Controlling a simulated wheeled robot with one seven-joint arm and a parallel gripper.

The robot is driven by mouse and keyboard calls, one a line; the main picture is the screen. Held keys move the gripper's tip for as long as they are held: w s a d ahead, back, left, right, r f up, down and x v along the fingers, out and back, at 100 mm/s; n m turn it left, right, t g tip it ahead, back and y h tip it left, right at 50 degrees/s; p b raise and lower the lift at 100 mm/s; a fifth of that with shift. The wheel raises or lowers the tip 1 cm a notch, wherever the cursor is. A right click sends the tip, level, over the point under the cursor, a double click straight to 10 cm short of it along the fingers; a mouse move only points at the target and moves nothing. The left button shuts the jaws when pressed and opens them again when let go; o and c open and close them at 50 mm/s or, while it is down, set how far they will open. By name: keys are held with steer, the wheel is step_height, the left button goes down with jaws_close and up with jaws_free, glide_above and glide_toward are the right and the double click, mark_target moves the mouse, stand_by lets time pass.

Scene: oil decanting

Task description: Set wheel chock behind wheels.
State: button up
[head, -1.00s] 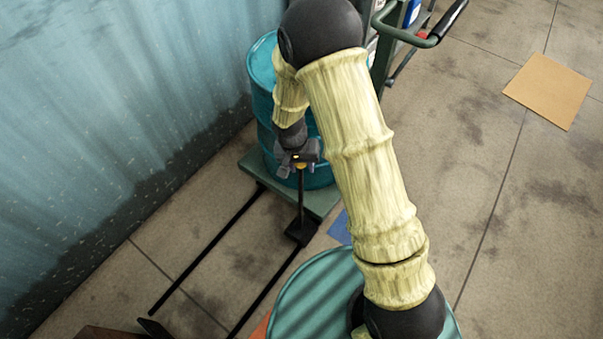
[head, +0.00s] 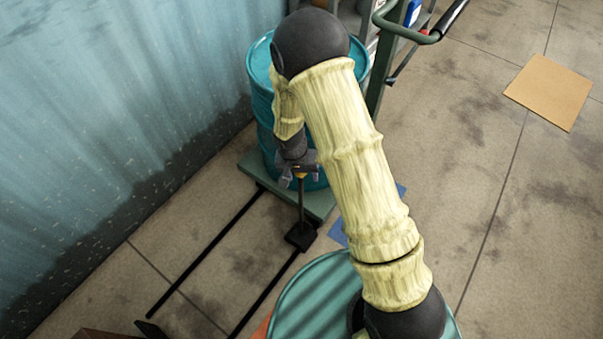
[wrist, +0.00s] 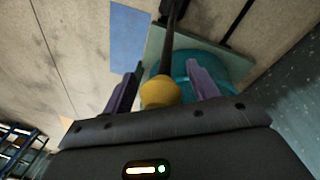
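The wheel chock (head: 300,237) is a black block on a long upright black handle, low beside the right fork near the green base in the head view. In the wrist view its handle (wrist: 171,45) runs away from a yellow knob (wrist: 160,92). My gripper (head: 297,168) is at the top of the handle. In the wrist view my gripper (wrist: 163,88) has its two fingers apart, on either side of the knob, with gaps showing. The green wheeled base (head: 321,204) carries a teal drum (head: 258,82). Its wheels are hidden.
Two black forks (head: 206,252) extend along the floor from the base. A teal ribbed wall (head: 110,100) rises at left. Another teal drum (head: 300,300) stands in the foreground. A blue floor patch (head: 338,232) and a cardboard sheet (head: 549,92) lie at right, where floor is mostly clear.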

steer(key=r+p, duration=0.1)
steer(key=r, duration=0.3)
steer(key=a+r+p, duration=0.1)
steer(key=r, duration=0.3)
steer(key=s+r+p, duration=0.1)
steer(key=r, duration=0.3)
steer(key=shift+a+p, duration=0.4)
steer(key=s+d+r+n+t+y, duration=0.1)
steer(key=s+d+r, duration=1)
steer(key=d, duration=0.4)
steer(key=shift+s+r+n+t+y, duration=0.3)
steer(key=shift+r+y, duration=0.1)
steer(key=shift+r, duration=0.5)
steer(key=w+p+v, duration=0.3)
steer(key=p+v, duration=1.2)
steer(key=w+r+p+v, duration=0.1)
steer(key=w+p+v, duration=0.2)
steer(key=p+v, duration=1.2)
steer(key=shift+w+r+p, duration=0.35)
steer(key=shift+p, duration=0.1)
